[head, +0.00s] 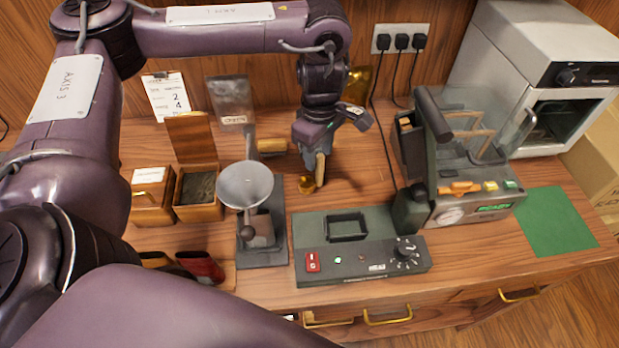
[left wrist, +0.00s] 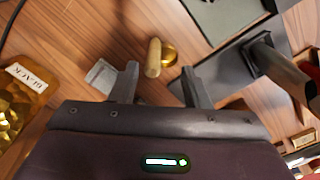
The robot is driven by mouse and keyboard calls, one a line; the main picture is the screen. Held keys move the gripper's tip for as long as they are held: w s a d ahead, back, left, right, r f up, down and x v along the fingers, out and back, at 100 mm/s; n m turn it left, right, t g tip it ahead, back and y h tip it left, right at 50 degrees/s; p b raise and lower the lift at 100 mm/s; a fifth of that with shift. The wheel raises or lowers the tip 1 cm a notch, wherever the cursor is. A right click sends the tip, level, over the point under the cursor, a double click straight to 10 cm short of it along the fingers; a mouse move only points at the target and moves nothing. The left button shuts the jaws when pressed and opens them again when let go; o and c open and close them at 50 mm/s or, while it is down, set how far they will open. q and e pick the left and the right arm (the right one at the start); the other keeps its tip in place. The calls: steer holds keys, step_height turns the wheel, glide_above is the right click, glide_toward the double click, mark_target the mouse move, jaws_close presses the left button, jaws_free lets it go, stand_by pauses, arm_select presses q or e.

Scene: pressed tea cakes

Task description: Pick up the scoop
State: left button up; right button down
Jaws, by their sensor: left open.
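The scoop, with a round brass bowl (head: 307,184) and a wooden handle, rests on the wooden counter in the head view. In the left wrist view the scoop's wooden handle (left wrist: 153,60) lies between the lines of the two fingers, its bowl beside it. My left gripper (head: 316,156) points down at the scoop and partly covers it in the head view. Its fingers (left wrist: 160,69) are apart, with nothing clasped between them. The exact height above the handle is hard to tell. My right gripper is not in view.
A stand with a funnel (head: 246,185) is left of the scoop, and a dark control unit (head: 361,265) is in front. A sealing machine (head: 470,190) stands right. Open tea boxes (head: 197,196) are further left. A gold pouch (left wrist: 25,97) and grey object (left wrist: 102,75) lie near the left finger.

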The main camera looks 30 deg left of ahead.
mark_target(319, 165)
arm_select(q)
steer(key=shift+f, duration=0.35)
steer(key=f, duration=0.2)
steer(key=w+f, duration=0.1)
steer(key=f, duration=0.1)
steer(key=shift+a, duration=0.1)
steer(key=shift+f, duration=0.3)
steer(key=c, duration=0.5)
jaws_close()
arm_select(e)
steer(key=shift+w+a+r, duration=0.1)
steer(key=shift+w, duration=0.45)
